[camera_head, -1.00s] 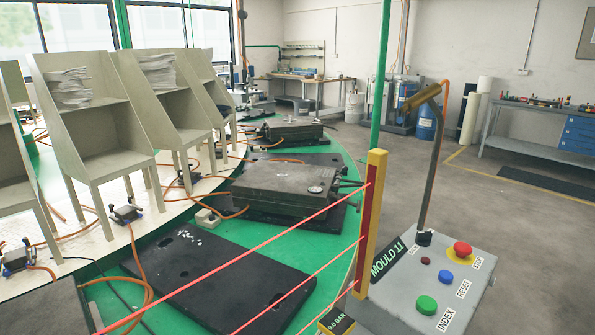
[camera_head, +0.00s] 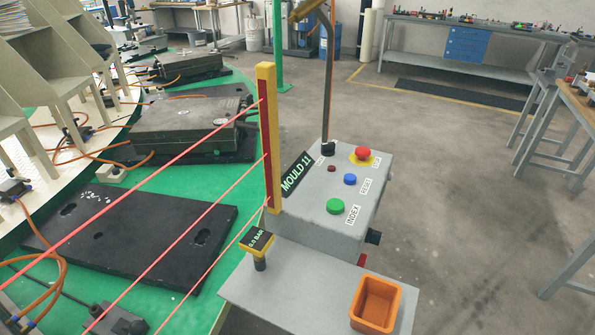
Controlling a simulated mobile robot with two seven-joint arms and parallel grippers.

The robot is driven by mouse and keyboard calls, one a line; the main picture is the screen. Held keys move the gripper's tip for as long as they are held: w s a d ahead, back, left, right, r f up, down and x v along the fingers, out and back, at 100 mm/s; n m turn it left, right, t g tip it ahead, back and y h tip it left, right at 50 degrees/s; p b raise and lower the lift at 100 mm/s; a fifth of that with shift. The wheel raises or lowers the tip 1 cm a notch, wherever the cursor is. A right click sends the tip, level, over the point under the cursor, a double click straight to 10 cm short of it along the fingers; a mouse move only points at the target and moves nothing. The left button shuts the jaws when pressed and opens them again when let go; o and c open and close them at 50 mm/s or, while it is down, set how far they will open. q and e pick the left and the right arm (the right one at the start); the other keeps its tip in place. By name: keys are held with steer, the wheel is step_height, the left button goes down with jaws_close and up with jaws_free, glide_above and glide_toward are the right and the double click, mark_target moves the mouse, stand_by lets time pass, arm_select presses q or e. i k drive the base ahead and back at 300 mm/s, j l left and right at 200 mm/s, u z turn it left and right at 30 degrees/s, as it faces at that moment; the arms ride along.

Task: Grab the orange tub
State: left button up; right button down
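The orange tub (camera_head: 356,317) is an open, empty-looking square container in the head view. It stands on the grey shelf (camera_head: 290,288) below the control box, near the bottom edge of the picture and right of the middle. Neither of my grippers shows in the view.
The grey control box (camera_head: 318,232) with green, blue and red buttons stands just behind the shelf. A yellow post (camera_head: 268,140) with red beams stands to its left, beside the green carousel (camera_head: 215,262) and its black plates. Open floor (camera_head: 450,220) lies to the right, with workbenches beyond.

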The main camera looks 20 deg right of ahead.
mark_target(374, 309)
steer(key=z, duration=1.5)
steer(key=k+l+u, duration=0.1)
steer(key=l+u, duration=0.25)
steer(key=l, duration=0.75)
